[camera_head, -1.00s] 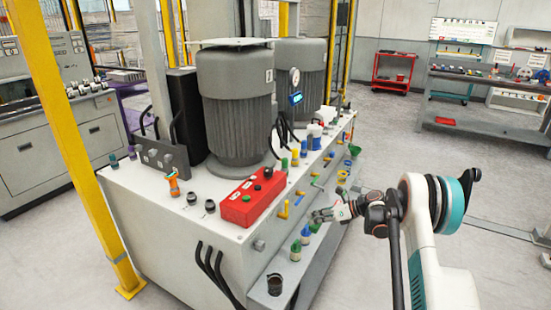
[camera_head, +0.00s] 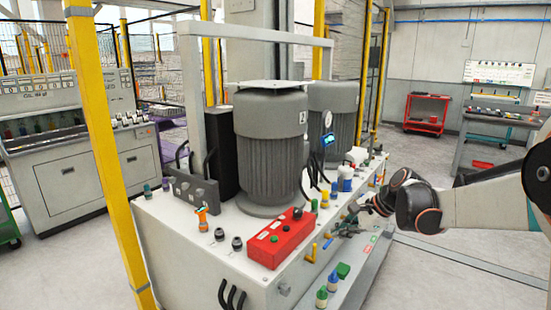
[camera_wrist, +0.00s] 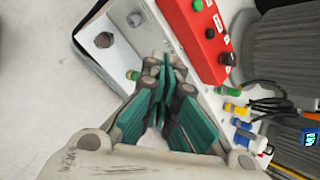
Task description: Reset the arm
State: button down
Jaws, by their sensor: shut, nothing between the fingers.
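My gripper (camera_head: 362,210) is shut and empty beside the right side of the grey-white machine bench (camera_head: 160,222), near its row of coloured fittings. My arm reaches in from the right edge of the head view, and its dark wrist joint (camera_head: 418,207) shows there. In the wrist view the green-padded fingers of my gripper (camera_wrist: 160,62) come together in front of the bench edge. The red control box (camera_wrist: 200,30) lies just beyond them in that view, and it also shows on the bench top in the head view (camera_head: 281,240).
A large grey motor (camera_head: 268,150) stands on the bench, with another behind it. Blue and green bottles (camera_head: 327,288) stand on the lower ledge. A yellow post (camera_head: 105,150) rises at the left. Open floor (camera_head: 450,275) lies right of the bench. A red cart (camera_head: 425,112) stands far back.

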jog(key=s+r+n+t+h, duration=0.1)
jog(key=s+n+h, duration=0.2)
jog(key=s+n, duration=0.5)
jog(key=s+r+n+t+h, duration=0.1)
jog(key=s+n, duration=0.7)
jog(key=s, duration=1.6)
jog(key=shift+s+d+r+n+h, duration=0.3)
jog(key=shift+s+d+r+h, duration=0.1)
jog(key=shift+h, duration=0.5)
